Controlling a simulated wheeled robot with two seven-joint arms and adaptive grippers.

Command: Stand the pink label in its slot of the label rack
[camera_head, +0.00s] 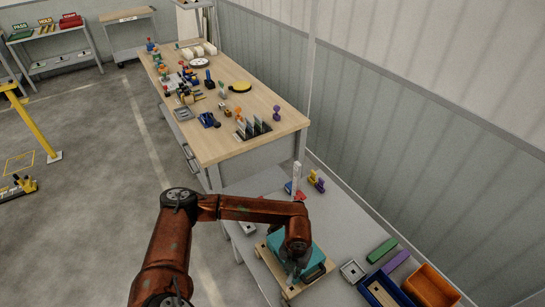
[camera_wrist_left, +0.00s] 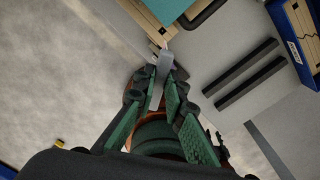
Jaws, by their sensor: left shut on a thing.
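My left gripper (camera_head: 291,272) is low over the grey bench, at the near edge of a teal block on a wooden base (camera_head: 312,268). In the left wrist view its green-padded fingers (camera_wrist_left: 160,84) are shut on a thin pale grey-lilac piece (camera_wrist_left: 164,64), its end close to the wooden base (camera_wrist_left: 146,22). I cannot tell whether this piece is the pink label; no clearly pink label shows. A dark rack with several upright pale cards (camera_head: 253,129) stands on the wooden-topped table and may be the label rack. My right gripper is not in view.
The wooden-topped table (camera_head: 222,151) holds many small tools and parts. On the grey bench (camera_head: 340,240) are an orange bin (camera_head: 432,285), a blue tray (camera_head: 383,292), a green block (camera_head: 381,250) and a white post (camera_head: 296,178). A ribbed wall (camera_head: 420,120) closes the right side.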

